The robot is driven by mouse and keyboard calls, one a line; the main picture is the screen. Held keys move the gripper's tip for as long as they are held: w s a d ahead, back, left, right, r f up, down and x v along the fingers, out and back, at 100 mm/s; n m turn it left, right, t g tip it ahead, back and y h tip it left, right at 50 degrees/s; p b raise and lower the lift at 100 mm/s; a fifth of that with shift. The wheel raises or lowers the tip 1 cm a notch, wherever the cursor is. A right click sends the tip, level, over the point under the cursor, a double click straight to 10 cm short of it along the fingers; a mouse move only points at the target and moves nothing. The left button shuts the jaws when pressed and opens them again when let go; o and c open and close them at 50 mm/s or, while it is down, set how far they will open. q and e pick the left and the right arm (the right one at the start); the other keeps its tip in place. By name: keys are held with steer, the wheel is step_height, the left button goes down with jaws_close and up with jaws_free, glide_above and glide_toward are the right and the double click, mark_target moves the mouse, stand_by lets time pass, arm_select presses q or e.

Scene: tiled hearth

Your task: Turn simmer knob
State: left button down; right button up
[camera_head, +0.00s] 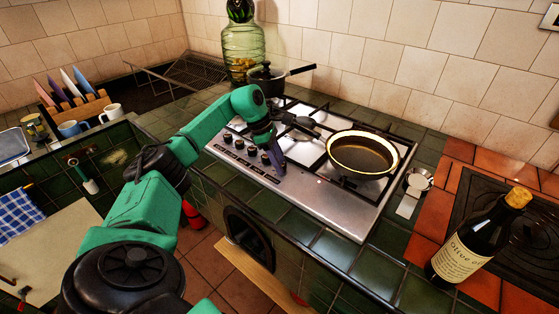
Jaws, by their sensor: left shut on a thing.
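The steel gas hob (318,193) is set in the green tiled counter, with a row of dark knobs (239,144) along its front left edge. My left arm reaches in from the left. My left gripper (279,166) points down at the near end of the knob row and is shut on a knob there. The fingers hide most of that knob, so its angle cannot be told. A frying pan (362,154) with dark contents sits on the hob, its handle pointing back left. My right gripper is not in view.
A black saucepan (266,79) stands at the back of the hob, before a green glass jar (243,50). An olive oil bottle (474,245) stands at the right. A small metal cup (418,181) is at the hob's right edge. A plate rack (75,110) and mugs are at the left.

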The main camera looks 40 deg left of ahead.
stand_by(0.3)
arm_select(q)
steer(key=shift+c, duration=2.2)
jaws_free()
steer(key=v, duration=1.4)
steer(key=shift+a+r+p, duration=0.15)
steer(key=shift+r+p, duration=0.15)
